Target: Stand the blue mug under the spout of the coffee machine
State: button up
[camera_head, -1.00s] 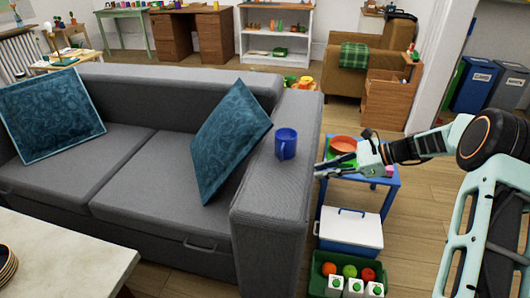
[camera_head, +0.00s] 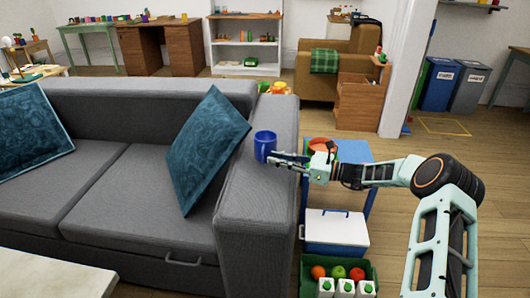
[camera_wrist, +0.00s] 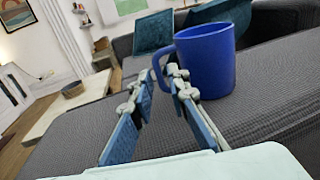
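The blue mug (camera_head: 264,146) stands upright on the right armrest of the grey sofa (camera_head: 235,205). The mug also shows large in the wrist view (camera_wrist: 207,60), with its handle towards the left. My gripper (camera_head: 278,158) is at the mug's right side in the head view, low over the armrest. In the wrist view, my gripper (camera_wrist: 158,82) is open, with a finger on each side of the handle. Whether a finger touches the handle is not clear. No coffee machine or spout can be made out.
Teal cushions (camera_head: 208,148) lie on the sofa, one near the mug. Right of the armrest are a blue table (camera_head: 355,151) with an orange bowl (camera_head: 318,143), a blue-white cooler (camera_head: 336,232) and a green crate (camera_head: 372,270). Open wooden floor lies farther right.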

aim_at(262, 157)
jog(key=b+x, duration=0.1)
jog(key=x, duration=0.4)
jog(key=shift+s+a+b, duration=0.15)
jog(key=shift+b, duration=0.2)
jog(key=shift+r, duration=0.1)
grip_shut()
